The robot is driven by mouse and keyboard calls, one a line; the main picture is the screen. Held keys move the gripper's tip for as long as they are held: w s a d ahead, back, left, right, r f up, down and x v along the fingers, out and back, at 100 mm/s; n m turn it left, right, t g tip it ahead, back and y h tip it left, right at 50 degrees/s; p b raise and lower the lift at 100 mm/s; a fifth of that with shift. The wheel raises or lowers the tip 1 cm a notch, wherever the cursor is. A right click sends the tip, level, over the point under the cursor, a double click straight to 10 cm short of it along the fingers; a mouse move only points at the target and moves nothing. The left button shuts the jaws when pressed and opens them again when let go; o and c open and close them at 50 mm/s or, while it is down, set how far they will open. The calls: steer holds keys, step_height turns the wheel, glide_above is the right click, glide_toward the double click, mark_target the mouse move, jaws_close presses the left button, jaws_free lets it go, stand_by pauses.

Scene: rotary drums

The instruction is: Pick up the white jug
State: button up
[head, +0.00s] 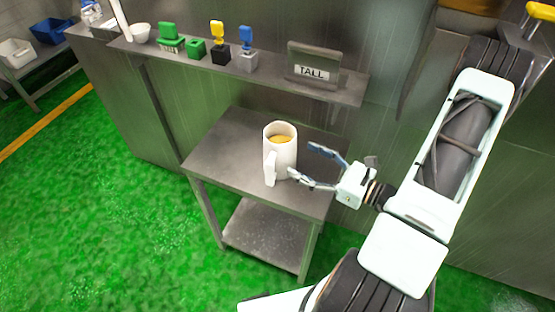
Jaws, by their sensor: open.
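The white jug (281,161) stands upright on a small steel table (222,150) in the middle of the head view. It holds a yellowish-brown content, and its handle is on the left front side. My gripper (300,161) is open, just to the right of the jug, with its fingers pointing left toward it. The nearer fingertip overlaps the jug's lower right edge in the picture. I cannot tell whether it touches. The far finger lies to the right of the jug's upper part.
A steel shelf (270,81) behind the table carries a "TALL" sign (313,66), a white bowl (140,33), and several green, yellow-black and blue-grey items. The table has a lower shelf (262,233). Green floor (110,220) is clear at left. A rack with bins stands far left.

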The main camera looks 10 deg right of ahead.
mark_target(282, 148)
steer(key=x, duration=0.8)
steer(key=shift+d, duration=0.1)
steer(key=shift+r, duration=0.15)
steer(key=c, duration=1.6)
